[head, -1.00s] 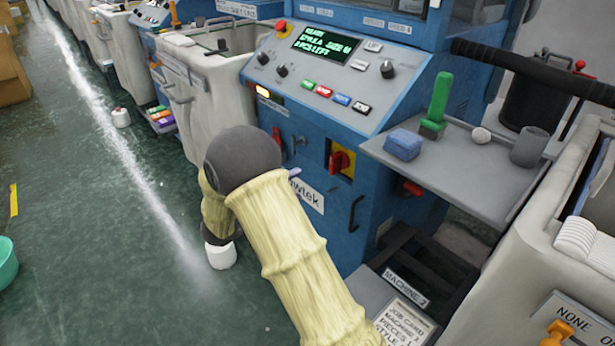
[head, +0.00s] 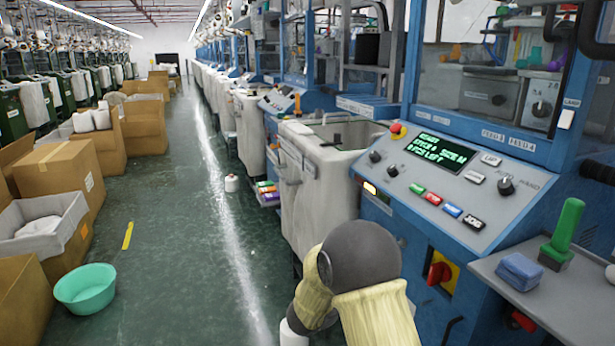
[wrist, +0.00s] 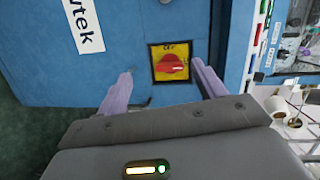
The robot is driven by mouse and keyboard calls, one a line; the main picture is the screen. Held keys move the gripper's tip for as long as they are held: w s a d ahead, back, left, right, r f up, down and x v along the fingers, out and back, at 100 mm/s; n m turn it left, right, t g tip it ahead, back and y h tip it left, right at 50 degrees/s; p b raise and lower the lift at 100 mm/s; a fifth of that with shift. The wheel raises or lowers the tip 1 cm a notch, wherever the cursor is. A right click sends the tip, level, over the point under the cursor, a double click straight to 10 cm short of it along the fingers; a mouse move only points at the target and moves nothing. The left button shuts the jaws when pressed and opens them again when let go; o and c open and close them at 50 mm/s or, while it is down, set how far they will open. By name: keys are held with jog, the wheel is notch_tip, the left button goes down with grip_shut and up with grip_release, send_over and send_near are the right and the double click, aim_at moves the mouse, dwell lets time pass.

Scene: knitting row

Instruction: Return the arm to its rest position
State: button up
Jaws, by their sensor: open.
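My gripper (wrist: 165,86) shows in the wrist view with its two pale purple fingers spread apart and nothing between them. Beyond the fingers is the blue machine front with a red rotary switch (wrist: 171,67) on a yellow plate. The fingers look apart from the switch, but the gap is hard to judge. In the head view my bent arm, with yellowish sleeve and dark joint, is at the bottom middle, in front of the blue machine (head: 400,240); my gripper is hidden there. The red switch (head: 438,273) also shows in the head view, right of my arm.
A grey side shelf (head: 510,290) with a blue sponge (head: 520,271) and a green-handled brush (head: 563,235) is at the right. A pale bin (head: 318,190) stands behind my arm. The aisle floor (head: 170,230) is mostly clear, with a green basin (head: 85,288) and cardboard boxes (head: 60,178) left.

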jog(key=s+a+n+t+y, duration=0.1)
jog(key=s+a+n+y, duration=0.35)
jog(key=n+y, duration=1.05)
jog(key=s+d+f+n+g+h+p, duration=0.15)
jog(key=s+n+g, duration=0.55)
jog(key=s+n, duration=1)
jog(key=s+r+m+p, duration=0.3)
jog(key=r+p, duration=2.9)
jog(key=p, duration=0.1)
jog(key=shift+r+m, duration=0.3)
jog(key=shift+d+y, duration=0.1)
jog(key=shift+y, duration=0.15)
